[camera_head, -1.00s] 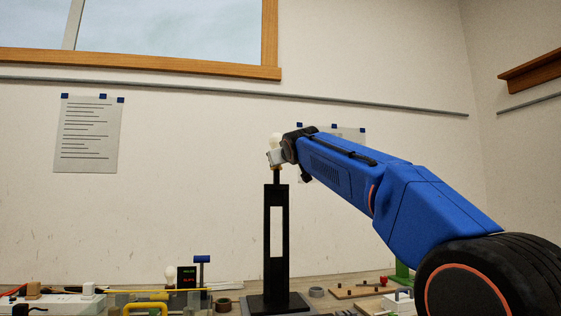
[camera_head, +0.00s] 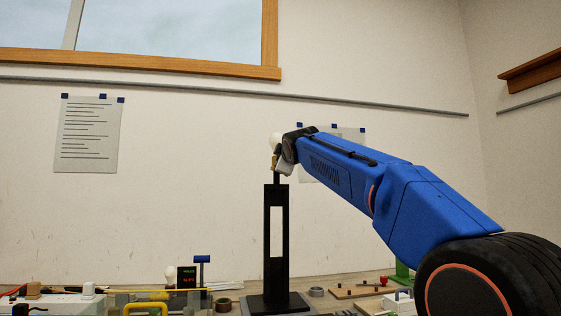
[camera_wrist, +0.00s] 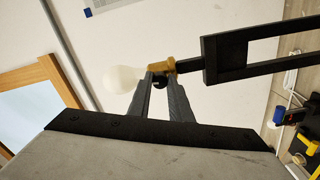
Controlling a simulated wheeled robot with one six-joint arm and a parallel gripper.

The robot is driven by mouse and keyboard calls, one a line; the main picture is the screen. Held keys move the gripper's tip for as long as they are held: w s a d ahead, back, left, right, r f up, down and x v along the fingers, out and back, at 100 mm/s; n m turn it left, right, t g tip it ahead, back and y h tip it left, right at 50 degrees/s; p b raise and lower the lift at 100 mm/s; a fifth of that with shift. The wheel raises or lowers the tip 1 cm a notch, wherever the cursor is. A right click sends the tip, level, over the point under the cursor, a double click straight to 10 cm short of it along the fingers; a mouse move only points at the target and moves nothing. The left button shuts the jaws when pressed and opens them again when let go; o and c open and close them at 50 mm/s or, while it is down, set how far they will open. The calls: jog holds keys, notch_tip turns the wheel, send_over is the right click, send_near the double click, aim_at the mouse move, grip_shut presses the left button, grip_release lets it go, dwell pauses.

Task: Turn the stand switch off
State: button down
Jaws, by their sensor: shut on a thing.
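The black lamp stand (camera_head: 269,225) stands upright on the bench. A white bulb (camera_head: 276,142) sits at its top, and it shows unlit-looking in the wrist view (camera_wrist: 122,85). Below the bulb is a brass socket (camera_wrist: 168,65). A small dark switch knob (camera_wrist: 158,84) is at the side of the socket, mostly hidden between the fingertips. My gripper (camera_wrist: 158,79) is shut on this knob, close beside the socket. In the head view my gripper (camera_head: 283,167) is at the top of the stand, partly covered by my wrist.
A small dark display (camera_head: 187,277) and a blue-topped post (camera_head: 202,260) stand left of the stand. A yellow handle (camera_head: 147,308) is at the front left. A wooden board (camera_head: 355,293) lies to the right. The air left of the stand is clear.

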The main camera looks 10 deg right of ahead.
jog(key=shift+n, duration=0.9)
jog(key=c, duration=1.6)
grip_release()
jog(key=s, duration=1.7)
jog(key=shift+s, duration=0.25)
